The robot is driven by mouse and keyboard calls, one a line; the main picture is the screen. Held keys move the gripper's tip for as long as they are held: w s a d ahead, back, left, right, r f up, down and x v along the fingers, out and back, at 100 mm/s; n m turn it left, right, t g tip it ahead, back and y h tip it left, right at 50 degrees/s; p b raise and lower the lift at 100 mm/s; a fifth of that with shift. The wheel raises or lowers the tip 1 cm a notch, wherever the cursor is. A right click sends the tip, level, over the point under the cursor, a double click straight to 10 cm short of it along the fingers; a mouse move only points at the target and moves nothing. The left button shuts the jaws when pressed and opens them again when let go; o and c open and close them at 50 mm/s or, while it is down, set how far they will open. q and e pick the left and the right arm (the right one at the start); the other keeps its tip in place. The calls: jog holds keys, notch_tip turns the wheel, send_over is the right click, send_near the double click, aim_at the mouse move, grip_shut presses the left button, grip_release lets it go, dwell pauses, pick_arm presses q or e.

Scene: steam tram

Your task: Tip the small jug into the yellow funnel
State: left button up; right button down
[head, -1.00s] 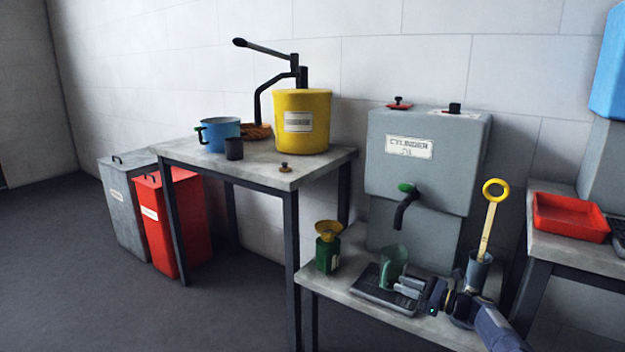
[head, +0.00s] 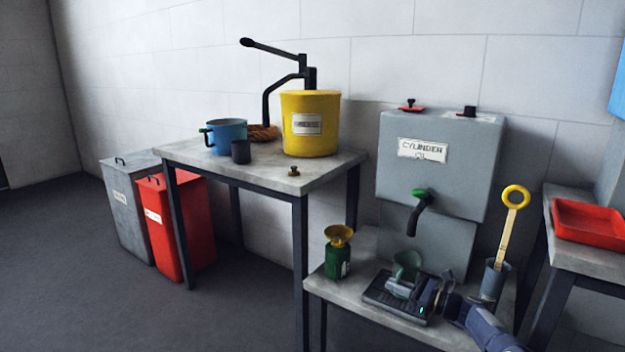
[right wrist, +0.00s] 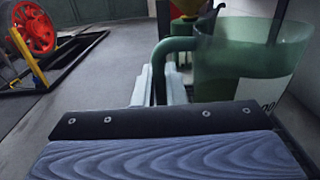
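The small jug (head: 407,266) is green and see-through, and stands upright on a dark flat tray (head: 378,298) on the low table. It also shows large at the right of the right wrist view (right wrist: 245,75). My right gripper (head: 401,287) is at the jug's near side. In the wrist view its two pale fingers (right wrist: 159,88) lie against both sides of the handle and look shut on it. The yellow funnel (head: 339,233) sits in the top of a green can (head: 337,262), left of the jug. My left gripper is not in view.
A grey cylinder oil tank (head: 440,165) with a green-handled tap (head: 420,205) rises behind the jug. A grey cup (head: 494,279) holding a yellow-ringed stick (head: 510,215) stands right of my arm. A higher table (head: 285,180) stands left.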

aim_at(399, 274)
jog(key=shift+r+p, duration=1.25)
jog(key=shift+r, duration=1.3)
jog(key=c, duration=2.1)
grip_release()
grip_shut()
